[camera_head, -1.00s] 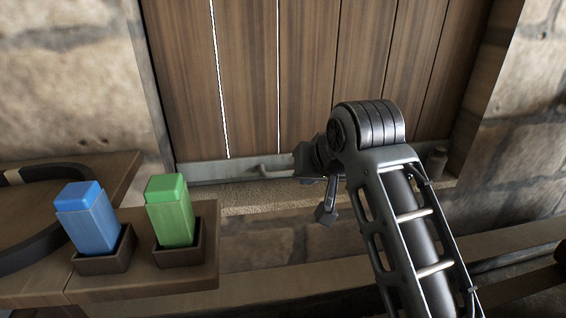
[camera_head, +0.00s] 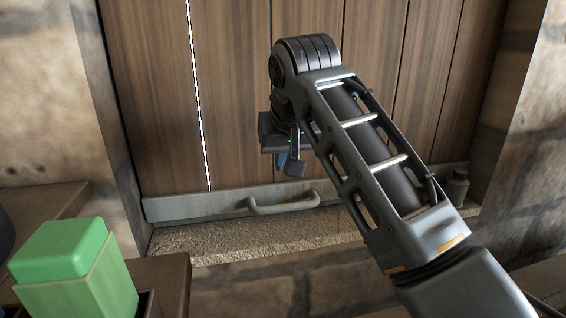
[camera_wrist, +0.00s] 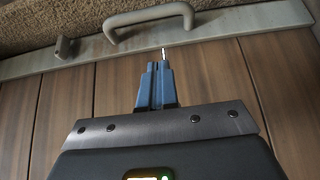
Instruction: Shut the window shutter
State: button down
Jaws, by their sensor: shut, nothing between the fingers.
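The window shutter (camera_head: 240,90) is a panel of brown vertical planks filling the window recess. A pale grey bar (camera_head: 215,203) runs along its lower edge, just above the stone sill. A grey handle (camera_head: 284,202) stands out from this bar; it also shows at the top of the wrist view (camera_wrist: 150,16). My gripper (camera_head: 283,164) is in front of the planks, a little above the handle and apart from it. Its blue fingers (camera_wrist: 155,68) are together and empty, pointing toward the bar in the wrist view. My arm hides part of the right planks and bar.
A rough stone sill (camera_head: 240,237) lies below the shutter, with stone walls on both sides. A green block (camera_head: 75,270) stands in a holder on a wooden shelf at the lower left. A small dark peg (camera_head: 456,186) is at the bar's right end.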

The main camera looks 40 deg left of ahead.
send_over(280, 209)
notch_tip(280, 209, down, 6)
jog(key=shift+w+a+r, duration=0.1)
jog(key=shift+a, duration=0.05)
jog(key=shift+d+f, duration=0.2)
jog(key=shift+f, duration=1.05)
jog(key=shift+s+f, duration=0.25)
jog(key=shift+f, duration=0.55)
jog(key=shift+d, duration=0.1)
notch_tip(280, 209, down, 5)
jog(key=shift+f, duration=0.15)
jog(key=shift+d, duration=0.1)
